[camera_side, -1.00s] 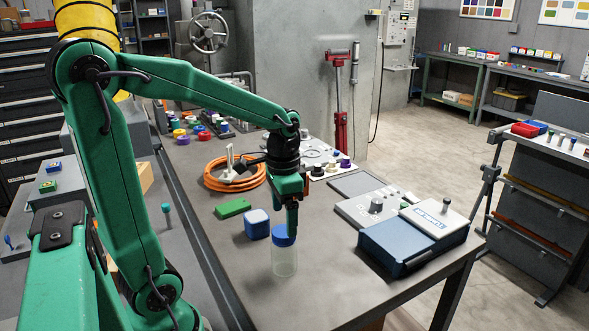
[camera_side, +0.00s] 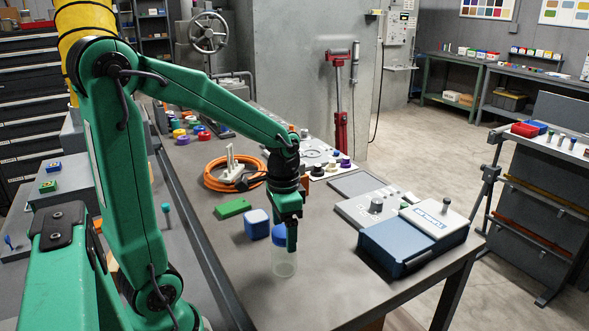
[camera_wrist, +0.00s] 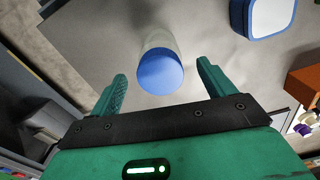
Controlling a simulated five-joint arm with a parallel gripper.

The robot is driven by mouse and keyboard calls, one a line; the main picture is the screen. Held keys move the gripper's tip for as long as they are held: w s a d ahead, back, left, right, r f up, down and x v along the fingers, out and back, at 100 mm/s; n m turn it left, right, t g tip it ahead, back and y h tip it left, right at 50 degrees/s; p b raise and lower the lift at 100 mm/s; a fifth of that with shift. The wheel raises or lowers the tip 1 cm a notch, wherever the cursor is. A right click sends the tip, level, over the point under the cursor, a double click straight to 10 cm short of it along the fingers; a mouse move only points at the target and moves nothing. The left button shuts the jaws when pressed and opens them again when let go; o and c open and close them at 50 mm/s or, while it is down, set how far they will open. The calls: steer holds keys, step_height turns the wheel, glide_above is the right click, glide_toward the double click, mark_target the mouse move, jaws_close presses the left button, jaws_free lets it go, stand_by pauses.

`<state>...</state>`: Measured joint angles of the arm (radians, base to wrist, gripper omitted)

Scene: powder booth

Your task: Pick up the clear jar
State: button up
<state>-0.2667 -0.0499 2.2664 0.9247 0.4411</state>
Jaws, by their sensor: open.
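The clear jar (camera_side: 284,263) with a blue lid (camera_side: 281,233) stands upright near the front edge of the table. In the wrist view the blue lid (camera_wrist: 160,72) shows ahead of and between the two fingertips, with the pale jar body (camera_wrist: 160,38) beyond it. My gripper (camera_side: 291,236) points down at lid height in the side view, and one finger covers part of the lid and jar. In the wrist view my gripper (camera_wrist: 160,85) is open with nothing held. I cannot tell whether a finger touches the jar.
A blue and white block (camera_side: 257,224) stands just behind and left of the jar, with a green block (camera_side: 232,207) beyond it. A blue case (camera_side: 398,248) lies to the right. An orange hose coil (camera_side: 212,180) lies farther back. The table between jar and case is clear.

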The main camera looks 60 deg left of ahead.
steer(key=shift+f, duration=1.85)
steer(key=c, duration=1.6)
steer(key=shift+r, duration=0.15)
steer(key=shift+r, duration=0.8)
step_height(320, 180, up, 2)
steer(key=shift+r, duration=0.1)
steer(key=s+d+r, duration=0.3)
steer(key=d+r, duration=0.4)
steer(key=d, duration=0.4)
steer(key=shift+s, duration=0.1)
